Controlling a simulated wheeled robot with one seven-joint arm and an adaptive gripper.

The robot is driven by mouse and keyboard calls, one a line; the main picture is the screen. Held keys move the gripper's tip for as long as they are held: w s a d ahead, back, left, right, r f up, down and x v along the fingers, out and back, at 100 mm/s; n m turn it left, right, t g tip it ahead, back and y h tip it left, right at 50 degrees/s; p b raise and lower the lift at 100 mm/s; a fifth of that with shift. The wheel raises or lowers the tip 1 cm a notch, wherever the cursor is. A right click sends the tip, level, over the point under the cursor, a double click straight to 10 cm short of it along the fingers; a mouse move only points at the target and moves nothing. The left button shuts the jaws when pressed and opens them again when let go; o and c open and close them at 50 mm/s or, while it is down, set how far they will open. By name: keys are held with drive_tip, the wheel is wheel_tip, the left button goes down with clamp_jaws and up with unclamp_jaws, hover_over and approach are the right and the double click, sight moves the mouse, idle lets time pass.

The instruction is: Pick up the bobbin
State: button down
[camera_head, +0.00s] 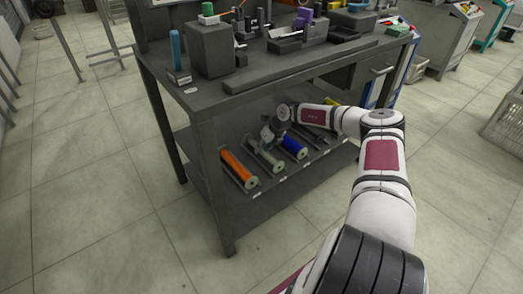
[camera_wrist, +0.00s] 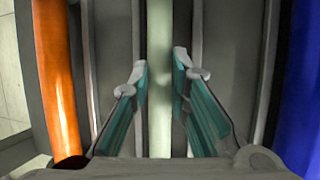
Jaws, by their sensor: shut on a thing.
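Several bobbins lie on the lower shelf of the workbench. A pale green bobbin (camera_head: 267,158) lies between the orange and blue ones. It also runs upright through the middle of the wrist view (camera_wrist: 159,60). My gripper (camera_head: 268,135) is down at the shelf, over the far part of this bobbin. In the wrist view its teal-padded fingers (camera_wrist: 160,72) stand on both sides of the bobbin and are shut on it. The bobbin's near end in the wrist view is hidden behind the gripper body.
An orange bobbin (camera_head: 239,169) lies left and a blue bobbin (camera_head: 293,147) right, close beside the fingers. A yellow bobbin (camera_head: 332,102) lies farther back. The dark bench top (camera_head: 220,103) with tools is above the shelf. Floor in front is clear.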

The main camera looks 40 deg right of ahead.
sight(263, 149)
drive_tip(key=shift+r+p, duration=0.35)
drive_tip(key=shift+r, duration=0.35)
drive_tip(key=shift+p+v, duration=0.9)
drive_tip(key=shift+v, duration=0.3)
drive_tip(key=s+p, duration=0.6)
drive_tip(key=s, duration=1.1)
